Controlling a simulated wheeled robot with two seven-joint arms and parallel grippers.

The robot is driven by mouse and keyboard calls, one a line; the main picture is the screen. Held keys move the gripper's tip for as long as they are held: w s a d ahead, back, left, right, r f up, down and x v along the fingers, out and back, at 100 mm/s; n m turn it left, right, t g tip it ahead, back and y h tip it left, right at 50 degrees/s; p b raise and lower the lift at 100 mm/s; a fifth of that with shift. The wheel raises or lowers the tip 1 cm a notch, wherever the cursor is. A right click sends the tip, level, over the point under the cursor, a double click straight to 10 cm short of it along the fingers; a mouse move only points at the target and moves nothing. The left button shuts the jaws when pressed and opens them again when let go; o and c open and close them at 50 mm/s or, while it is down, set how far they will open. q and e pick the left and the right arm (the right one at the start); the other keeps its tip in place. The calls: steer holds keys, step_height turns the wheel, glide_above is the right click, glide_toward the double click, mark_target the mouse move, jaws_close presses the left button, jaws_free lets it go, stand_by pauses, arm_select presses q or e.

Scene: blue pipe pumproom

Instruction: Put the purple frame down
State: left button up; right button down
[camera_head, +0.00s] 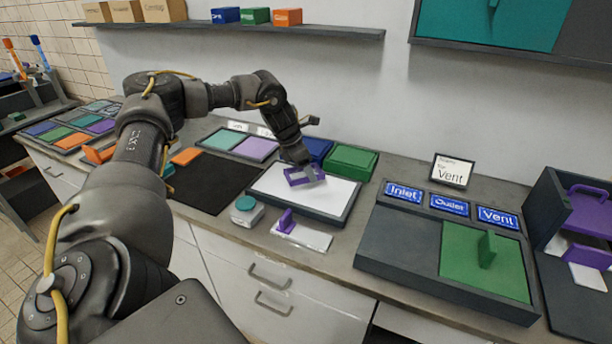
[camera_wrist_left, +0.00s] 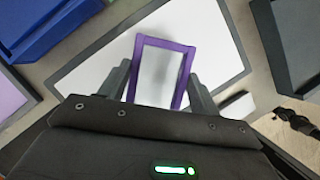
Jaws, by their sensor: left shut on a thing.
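The purple frame (camera_head: 304,175) is a thin open rectangle over the white-topped tray (camera_head: 335,205) in the middle of the bench. My left gripper (camera_head: 301,160) is shut on the purple frame. In the left wrist view the frame (camera_wrist_left: 186,47) sits between the two fingers of my left gripper (camera_wrist_left: 160,85), with the white surface (camera_wrist_left: 110,60) showing through and around it. I cannot tell whether the frame touches that surface. My right gripper is not in view.
A green box (camera_head: 352,162) and a blue box (camera_head: 316,148) stand behind the tray. A black mat (camera_head: 217,182) lies left of it. A teal-topped button (camera_head: 245,203) and a purple upright piece (camera_head: 286,221) are in front. A dark tray with Inlet, Outlet and Vent labels (camera_head: 450,205) stands right.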

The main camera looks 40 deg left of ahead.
mark_target(303, 171)
arm_select(q)
steer(key=shift+w+a+f, duration=0.1)
steer(key=shift+a+f, duration=0.05)
steer(key=shift+f, duration=0.8)
steer(key=shift+w+a+f, duration=0.1)
steer(key=shift+f, duration=0.8)
steer(key=shift+d, duration=0.1)
steer(key=o, duration=1)
steer(key=shift+f, duration=0.1)
steer(key=v, duration=1.2)
steer(key=shift+r, duration=0.25)
